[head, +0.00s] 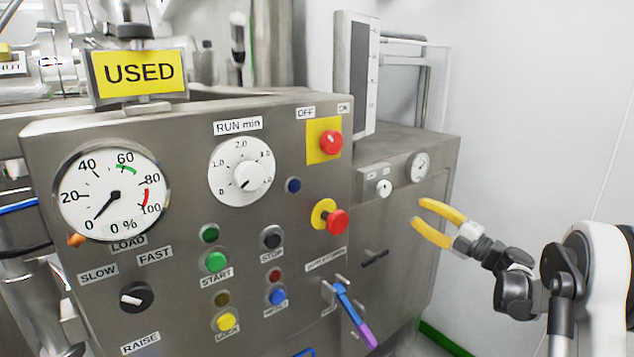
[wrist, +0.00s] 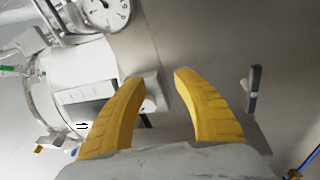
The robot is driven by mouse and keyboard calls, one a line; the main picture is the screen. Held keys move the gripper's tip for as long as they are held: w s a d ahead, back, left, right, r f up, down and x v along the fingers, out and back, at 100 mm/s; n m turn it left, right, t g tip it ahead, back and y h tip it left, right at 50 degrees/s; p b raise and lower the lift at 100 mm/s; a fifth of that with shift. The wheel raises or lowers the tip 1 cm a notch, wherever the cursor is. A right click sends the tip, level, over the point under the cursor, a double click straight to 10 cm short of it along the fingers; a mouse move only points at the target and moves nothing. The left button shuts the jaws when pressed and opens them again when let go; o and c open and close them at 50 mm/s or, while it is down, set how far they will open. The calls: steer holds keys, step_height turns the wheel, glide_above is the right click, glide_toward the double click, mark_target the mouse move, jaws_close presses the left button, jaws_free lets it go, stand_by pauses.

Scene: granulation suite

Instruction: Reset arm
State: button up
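My gripper (head: 426,218) has two yellow fingers and sits at the right of the head view, in front of the right-hand side of the steel control cabinet (head: 300,187). The fingers are apart with nothing between them. They also show spread and empty in the wrist view (wrist: 161,78), facing the grey panel. My arm reaches in from the right edge of the head view. A black T-shaped handle (head: 374,258) is on the panel below and left of the fingers; it also shows to the right of them in the wrist view (wrist: 254,88).
The cabinet face carries a load gauge (head: 113,192), a RUN dial (head: 241,176), several buttons and a red emergency knob (head: 336,221). A blue and purple lever (head: 350,315) sticks out low. A yellow USED sign (head: 138,73) stands on top. The white wall (head: 540,110) at right is bare.

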step_height(320, 180, up, 12)
steer(key=m+t+h, duration=0.5)
steer(key=m, duration=0.2)
steer(key=s+d+r+m+h, duration=0.1)
steer(key=s+r+m+h, duration=0.5)
steer(key=m+h, duration=0.4)
steer(key=s+a+f+m+g, duration=0.2)
steer(key=s+a+f+g, duration=0.2)
steer(key=s+f, duration=0.4)
steer(key=s+a+f+m+g+y, duration=0.1)
steer(key=s+a+f+m+g, duration=0.2)
steer(key=s+f, duration=0.6)
steer(key=s+a+f+m+g, duration=0.3)
steer(key=s+f, duration=0.6)
steer(key=s, duration=0.9)
steer(key=a+g, duration=0.2)
steer(key=g, duration=0.1)
steer(key=shift+a, duration=0.3)
steer(key=shift+s+f, duration=0.1)
